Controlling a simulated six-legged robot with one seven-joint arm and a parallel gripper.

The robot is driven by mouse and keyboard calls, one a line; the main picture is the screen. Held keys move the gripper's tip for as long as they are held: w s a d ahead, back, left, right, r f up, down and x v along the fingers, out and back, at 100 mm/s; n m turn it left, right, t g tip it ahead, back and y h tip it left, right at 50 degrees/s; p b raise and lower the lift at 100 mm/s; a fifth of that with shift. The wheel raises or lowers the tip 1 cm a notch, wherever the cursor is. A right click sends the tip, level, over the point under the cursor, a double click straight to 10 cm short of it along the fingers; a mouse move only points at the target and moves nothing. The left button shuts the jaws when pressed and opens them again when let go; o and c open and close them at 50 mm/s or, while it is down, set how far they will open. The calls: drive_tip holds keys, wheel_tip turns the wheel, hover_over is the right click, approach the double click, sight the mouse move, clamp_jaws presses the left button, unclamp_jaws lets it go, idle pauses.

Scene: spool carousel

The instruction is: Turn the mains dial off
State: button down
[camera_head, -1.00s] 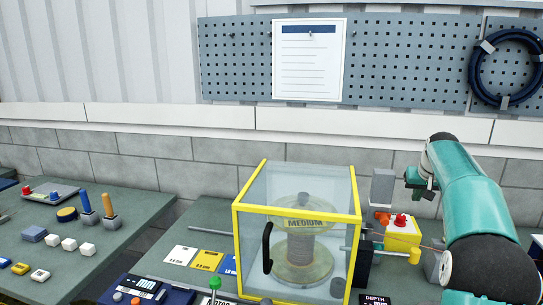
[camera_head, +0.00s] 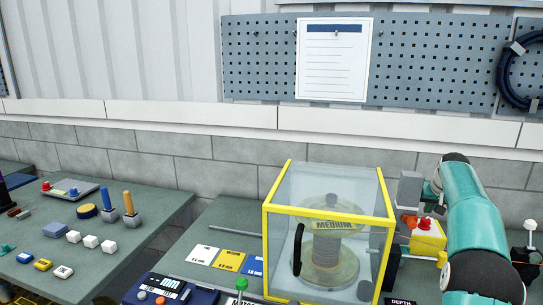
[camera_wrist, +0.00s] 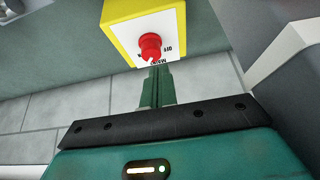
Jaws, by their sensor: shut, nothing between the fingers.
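The red mains dial (camera_wrist: 150,46) sits on the white face of a yellow box (camera_wrist: 115,22) in the wrist view. Upside-down lettering around the dial includes "off" to its right; the rest is partly covered. A small white mark shows on the dial's lower edge. My gripper (camera_wrist: 157,72) is shut and empty, its fingertips just below the dial in that view; I cannot tell whether they touch it. In the head view the dial (camera_head: 425,223) stands on the yellow box (camera_head: 430,240), beside my teal arm, and my fingertips are hard to make out.
A yellow-framed clear case (camera_head: 278,235) with a spool marked MEDIUM stands left of the box. A grey block (camera_head: 411,188) rises just behind the dial. A black-based lever with a white knob (camera_head: 529,226) stands to the right, past my arm.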

sight(429, 228)
drive_tip(key=shift+f, duration=2.85)
drive_tip(key=shift+w+d, duration=0.1)
drive_tip(key=shift+d, duration=0.1)
drive_tip(key=shift+d, duration=0.35)
drive_tip(key=shift+s+d, duration=0.25)
drive_tip(key=shift+d+r, duration=0.1)
drive_tip(key=shift+d, duration=0.45)
drive_tip(key=shift+s, duration=0.4)
drive_tip(key=shift+r, duration=2.95)
